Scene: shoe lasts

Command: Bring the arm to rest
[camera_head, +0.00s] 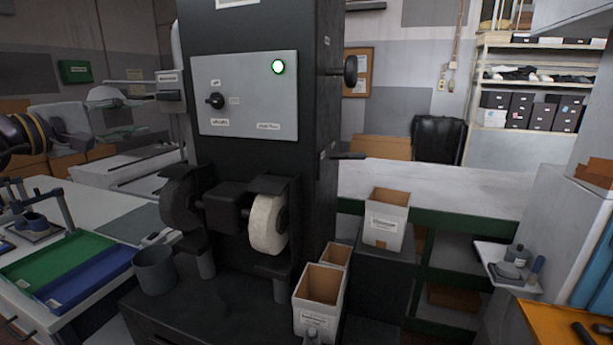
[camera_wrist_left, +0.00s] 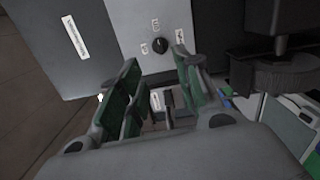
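My left gripper (camera_head: 76,137) shows at the left edge of the head view, small and dark, in front of the benches and clear of the grinding machine (camera_head: 228,165). In the left wrist view the left gripper (camera_wrist_left: 156,62) has its two green-padded fingers apart, with nothing between them. A grey panel with a black knob (camera_wrist_left: 160,45) shows beyond the fingertips. My right gripper is not in view.
The machine carries a lit green lamp (camera_head: 278,67) and a pale wheel (camera_head: 268,224). Open boxes (camera_head: 386,222) stand at its right. Green (camera_head: 50,256) and blue (camera_head: 85,283) trays lie on the left bench. A white counter (camera_head: 440,185) behind is mostly bare.

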